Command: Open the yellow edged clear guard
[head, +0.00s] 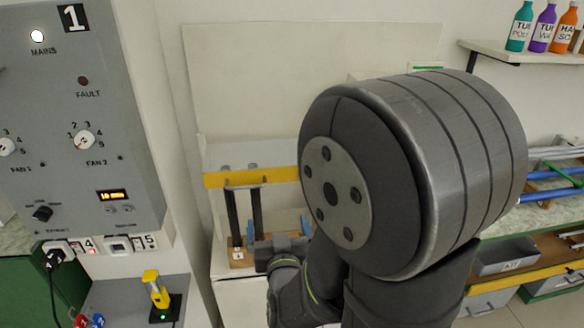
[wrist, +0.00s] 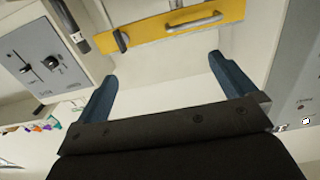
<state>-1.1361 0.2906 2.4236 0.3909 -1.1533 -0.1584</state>
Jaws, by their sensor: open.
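The clear guard (head: 250,153) is a see-through panel in front of the pale back board in the head view. Its yellow edge (head: 250,178) runs level along its lower side. In the wrist view the yellow edge (wrist: 175,32) crosses the top and carries a silver bar handle (wrist: 195,22) and a dark knob-like part (wrist: 121,41). My gripper (head: 282,232) is open, its blue fingers below the yellow edge in the head view. In the wrist view my gripper (wrist: 162,68) points toward the yellow edge, with nothing between its fingers. My arm hides the guard's right part in the head view.
Two dark upright posts (head: 257,212) stand on a wooden base (head: 243,257) below the yellow edge. A grey control panel (head: 75,120) is at left. A yellow-topped device (head: 157,290) sits low left. Bottles (head: 545,25) stand on a shelf at upper right.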

